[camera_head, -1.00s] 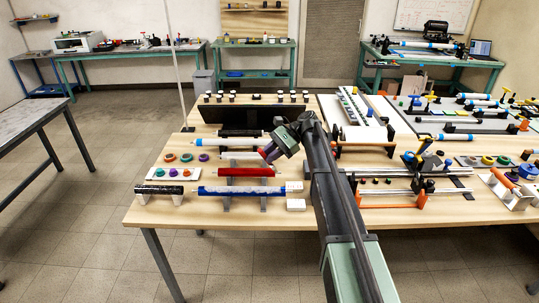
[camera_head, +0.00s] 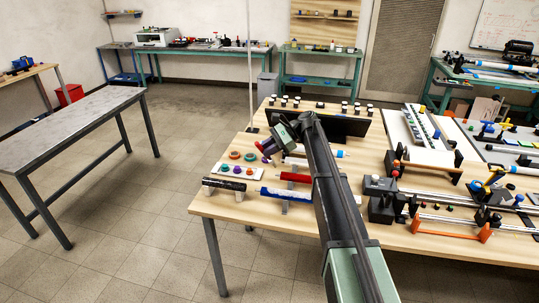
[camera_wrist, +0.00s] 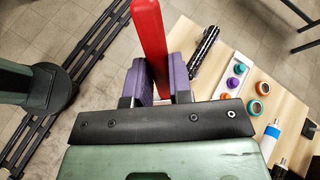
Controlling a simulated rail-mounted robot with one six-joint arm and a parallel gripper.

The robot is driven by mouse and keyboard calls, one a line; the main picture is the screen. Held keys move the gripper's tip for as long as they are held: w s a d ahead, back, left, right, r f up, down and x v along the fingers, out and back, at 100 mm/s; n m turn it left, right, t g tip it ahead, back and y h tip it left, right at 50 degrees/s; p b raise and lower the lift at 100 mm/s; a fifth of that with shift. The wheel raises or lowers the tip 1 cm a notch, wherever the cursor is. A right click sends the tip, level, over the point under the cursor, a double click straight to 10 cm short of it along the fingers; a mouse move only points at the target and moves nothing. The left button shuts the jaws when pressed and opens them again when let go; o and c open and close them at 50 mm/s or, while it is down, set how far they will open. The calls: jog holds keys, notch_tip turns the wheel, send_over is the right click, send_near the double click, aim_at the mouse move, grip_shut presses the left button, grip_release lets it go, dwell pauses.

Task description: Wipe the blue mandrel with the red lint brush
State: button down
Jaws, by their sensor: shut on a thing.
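The blue mandrel (camera_head: 287,194) lies horizontally on stands near the table's front edge in the head view. Its right end is hidden behind my arm. My gripper (camera_head: 268,147) is above the table, farther back than the blue mandrel and apart from it. In the wrist view my gripper (camera_wrist: 160,78) has its purple fingers shut on the red lint brush (camera_wrist: 150,35), a long red bar reaching beyond the fingers. The brush is not clearly made out in the head view. The blue mandrel is not made out in the wrist view.
A black speckled mandrel (camera_head: 224,184) lies to the left of the blue one, and a red mandrel (camera_head: 294,177) just behind it. A grey table (camera_head: 70,125) stands apart at left, with open floor between.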

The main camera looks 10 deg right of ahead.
aim_at(270, 157)
jog(key=shift+w+a, duration=0.3)
jog(key=shift+a, duration=0.1)
jog(key=shift+d+f, duration=0.2)
notch_tip(270, 157, down, 5)
jog(key=b, duration=0.5)
jog(key=shift+r, duration=0.1)
jog(key=shift+r, duration=0.1)
